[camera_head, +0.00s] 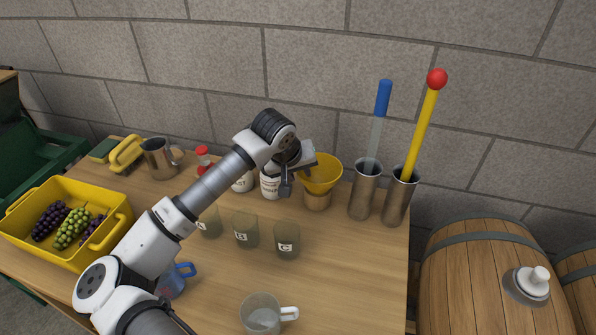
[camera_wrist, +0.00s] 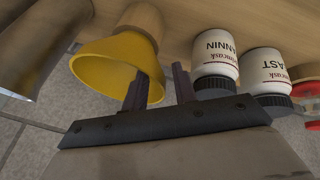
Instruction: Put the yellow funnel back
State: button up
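The yellow funnel (camera_head: 321,172) sits upright, wide mouth up, on a round wooden stand (camera_head: 317,200) near the back of the table. In the wrist view the funnel (camera_wrist: 108,66) is at the upper left, with the stand (camera_wrist: 147,17) behind its narrow end. My gripper (camera_head: 303,167) is at the funnel's left edge. In the wrist view my gripper (camera_wrist: 162,86) has its two fingers apart, with the funnel's rim edge showing between them. One finger overlaps the funnel's mouth; I cannot tell whether either finger touches it.
White labelled jars (camera_head: 270,185) stand just left of the funnel. Metal cylinders (camera_head: 365,190) with a blue-handled and a yellow rod stand to its right. Beakers (camera_head: 287,240), a clear jug (camera_head: 262,315) and a yellow grape crate (camera_head: 118,225) are nearer. The front right table is clear.

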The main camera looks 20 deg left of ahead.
jog(key=shift+r+p, duration=0.75)
jog(key=shift+p, duration=0.2)
jog(key=b+v, duration=0.4)
jog(key=v, duration=0.7)
jog(key=shift+s+r+b, duration=0.25)
jog(key=shift+r+b, duration=0.05)
jog(key=shift+b, duration=0.05)
